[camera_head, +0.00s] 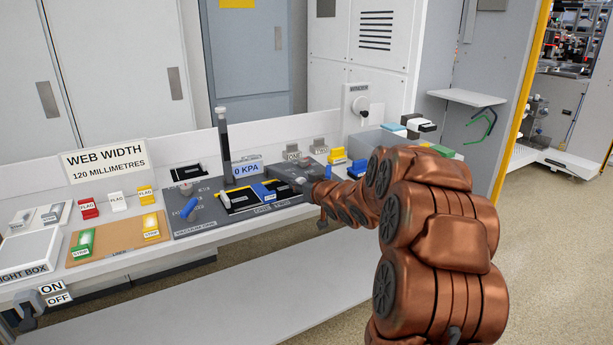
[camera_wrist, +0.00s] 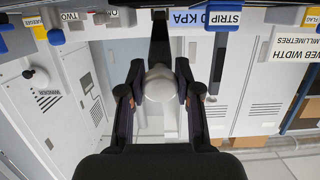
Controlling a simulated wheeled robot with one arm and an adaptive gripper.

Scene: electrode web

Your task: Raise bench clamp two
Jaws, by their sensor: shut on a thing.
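My gripper (camera_wrist: 159,78) is shut on a round pale grey knob (camera_wrist: 160,88) in the wrist view, with one finger on each side. A dark bar (camera_wrist: 160,42) runs from the knob towards the bench; I take this as a bench clamp's handle. In the head view my gripper (camera_head: 302,178) is low over the right end of the dark clamp plate (camera_head: 205,213), and it hides most of the held handle. Another dark lever (camera_head: 225,145) with a grey tip stands upright at the back of the plate. A black and yellow strip (camera_head: 240,199) with a blue piece lies on the plate.
A 0 KPA display (camera_head: 247,168) stands behind the strip. A blue knob (camera_head: 189,208) is left of it, and a brown board (camera_head: 118,240) with green and yellow blocks is further left. The winder (camera_head: 361,105) is behind at right. Floor in front is clear.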

